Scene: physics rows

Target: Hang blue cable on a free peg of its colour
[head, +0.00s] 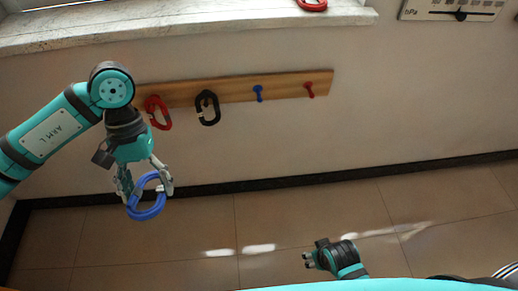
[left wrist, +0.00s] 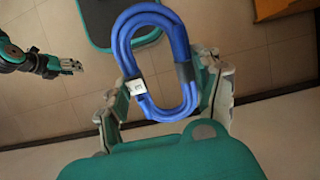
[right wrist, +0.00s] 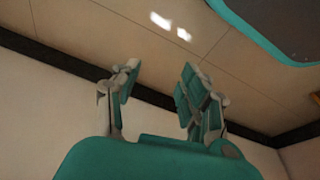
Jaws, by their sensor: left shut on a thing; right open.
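The blue cable (head: 147,210) is a coiled loop held in my left gripper (head: 146,186), in front of the wall and below the rack's left end. The left wrist view shows the blue cable (left wrist: 125,45) between the fingers, with a white tag and a dark band on it. A blue peg (head: 259,93) on the wooden rack (head: 232,91) is bare. A red peg (head: 309,90) to its right is also bare. My right gripper (head: 307,260) is low at the lower right; in its own wrist view (right wrist: 153,92) it is open and empty.
A red cable (head: 157,113) and a black cable (head: 208,108) hang on the rack's left part. Another red cable (head: 313,5) lies on the windowsill (head: 200,22) above. A gauge (head: 452,10) is on the wall at upper right. The wall below the bare pegs is clear.

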